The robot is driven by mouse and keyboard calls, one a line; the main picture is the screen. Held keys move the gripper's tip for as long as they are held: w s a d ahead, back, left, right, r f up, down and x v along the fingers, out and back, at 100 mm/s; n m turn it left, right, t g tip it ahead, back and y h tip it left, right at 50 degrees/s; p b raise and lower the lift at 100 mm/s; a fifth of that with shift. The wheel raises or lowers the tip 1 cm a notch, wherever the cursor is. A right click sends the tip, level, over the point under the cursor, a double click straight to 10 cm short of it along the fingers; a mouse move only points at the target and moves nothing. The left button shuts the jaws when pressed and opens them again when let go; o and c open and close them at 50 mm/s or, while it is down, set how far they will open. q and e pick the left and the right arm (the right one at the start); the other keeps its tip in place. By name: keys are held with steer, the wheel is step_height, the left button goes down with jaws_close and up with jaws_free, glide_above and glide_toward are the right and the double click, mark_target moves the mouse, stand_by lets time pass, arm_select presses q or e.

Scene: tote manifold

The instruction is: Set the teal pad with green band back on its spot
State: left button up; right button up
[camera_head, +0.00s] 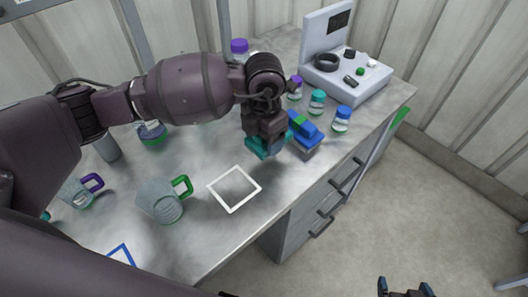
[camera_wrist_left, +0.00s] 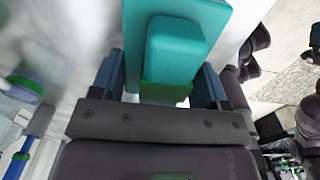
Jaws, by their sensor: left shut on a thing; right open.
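My left gripper (camera_head: 266,140) is shut on the teal pad (camera_head: 258,148) and holds it near the blue pad, up and to the right of the white square outline. In the left wrist view the teal pad (camera_wrist_left: 178,45) shows its raised grip and green band (camera_wrist_left: 166,92) between the fingers of my left gripper (camera_wrist_left: 163,88). A white square outline (camera_head: 256,191) lies empty on the table. A blue pad with a green band (camera_head: 303,127) sits just right of the held pad. My right gripper (camera_head: 405,291) is open and empty at the bottom edge, off the table.
A pitcher with a green handle (camera_head: 160,201) stands left of the white outline, a mug with a purple handle (camera_head: 78,194) further left. A blue outline (camera_head: 122,255) lies near the front. Several lidded jars (camera_head: 317,101) and a grey device (camera_head: 345,78) stand at the back right.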

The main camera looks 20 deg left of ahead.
arm_select(q)
steer(key=shift+f, duration=0.45)
step_height(320, 180, down, 5)
steer(key=shift+b, duration=0.3)
steer(key=shift+f, duration=0.1)
steer(key=o, duration=1.2)
